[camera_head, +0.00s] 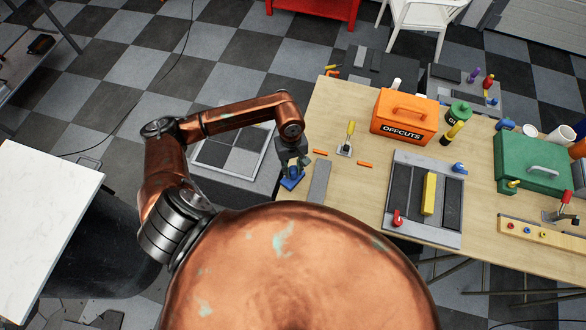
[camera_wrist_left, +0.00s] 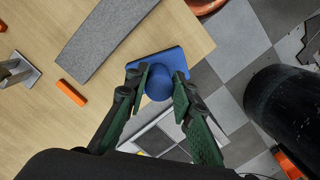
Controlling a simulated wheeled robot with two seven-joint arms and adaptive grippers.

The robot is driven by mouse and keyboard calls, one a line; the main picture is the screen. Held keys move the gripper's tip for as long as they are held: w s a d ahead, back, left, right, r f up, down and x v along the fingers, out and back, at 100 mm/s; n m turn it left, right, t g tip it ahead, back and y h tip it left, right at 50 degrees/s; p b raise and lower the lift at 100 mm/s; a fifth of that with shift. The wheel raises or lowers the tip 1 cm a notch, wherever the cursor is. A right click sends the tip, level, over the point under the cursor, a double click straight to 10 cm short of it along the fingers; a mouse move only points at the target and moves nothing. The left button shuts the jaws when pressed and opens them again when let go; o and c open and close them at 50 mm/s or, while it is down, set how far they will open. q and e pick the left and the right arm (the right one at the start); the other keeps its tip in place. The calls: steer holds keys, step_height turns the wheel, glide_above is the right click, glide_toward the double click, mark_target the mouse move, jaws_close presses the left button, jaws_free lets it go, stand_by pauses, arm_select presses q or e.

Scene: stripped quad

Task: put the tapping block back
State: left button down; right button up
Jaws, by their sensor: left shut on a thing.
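A blue block with a flat plate and a round knob (camera_head: 291,183), apparently the tapping block, is in my left gripper (camera_head: 291,168). In the left wrist view the gripper's green-padded fingers close on either side of the knob, and the plate (camera_wrist_left: 172,57) shows beyond them. My right gripper is not seen.
Orange pieces (camera_head: 365,164) and a yellow-handled tool (camera_head: 348,135) lie beyond the strip. A grey tray with a yellow bar (camera_head: 428,194), an orange offcuts box (camera_head: 405,115) and a green box (camera_head: 535,162) stand further right.

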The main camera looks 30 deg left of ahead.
arm_select(q)
steer(key=shift+w+f, duration=0.1)
steer(key=shift+f, duration=0.05)
steer(key=c, duration=2.1)
jaws_free()
steer(key=o, duration=0.4)
steer(key=shift+o, duration=0.2)
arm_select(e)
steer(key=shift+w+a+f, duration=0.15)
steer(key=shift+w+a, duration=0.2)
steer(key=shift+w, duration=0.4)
arm_select(q)
steer(key=shift+r, duration=0.5)
step_height(320, 180, up, 11)
steer(key=a+b, duration=0.1)
steer(key=b, duration=0.2)
steer(key=shift+w+r, duration=0.15)
steer(key=shift+w, duration=0.3)
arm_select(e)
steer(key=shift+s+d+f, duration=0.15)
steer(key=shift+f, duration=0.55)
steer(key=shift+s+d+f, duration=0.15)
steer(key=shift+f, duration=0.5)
